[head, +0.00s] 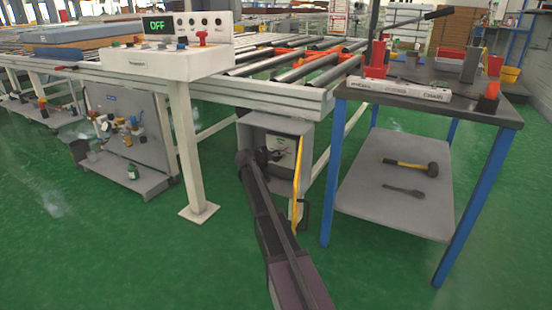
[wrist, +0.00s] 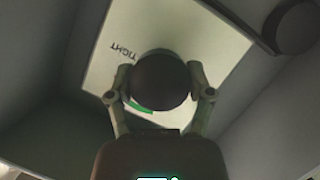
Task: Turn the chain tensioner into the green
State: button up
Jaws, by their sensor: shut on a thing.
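The chain tensioner is a dark round knob (wrist: 160,82) in front of a pale plate (wrist: 110,55) inside an open grey housing (head: 290,124) under the conveyor. In the wrist view the plate reads "TIGHT" upside down at the knob's upper left. A short green arc (wrist: 141,107) shows at the knob's lower left edge; the rest of the scale is hidden. My gripper (wrist: 160,72) has its two fingers on opposite sides of the knob and is shut on it. In the head view my gripper (head: 264,157) reaches into the housing. No pointer on the knob is visible.
The roller conveyor (head: 270,93) runs above the housing. A control post (head: 183,140) with a display reading "OFF" stands left. A blue-legged bench (head: 484,190) with a hammer (head: 410,166) on its lower shelf stands right. A yellow strip (head: 297,175) edges the housing. Green floor lies open in front.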

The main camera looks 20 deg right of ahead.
jog(key=n+g+h+b, duration=0.1)
jog(key=n+h+b, duration=0.1)
jog(key=n, duration=0.2)
jog(key=shift+f, duration=0.2)
jog(key=shift+r+n+h+b, duration=0.1)
jog(key=shift+n+h+b, duration=0.8)
jog(key=shift+n+b, duration=0.55)
jog(key=shift+n, duration=0.25)
jog(key=o, duration=1.1)
jog(key=shift+r+g+p, duration=0.15)
jog(key=shift+g+p, duration=0.15)
jog(key=shift+p, duration=0.15)
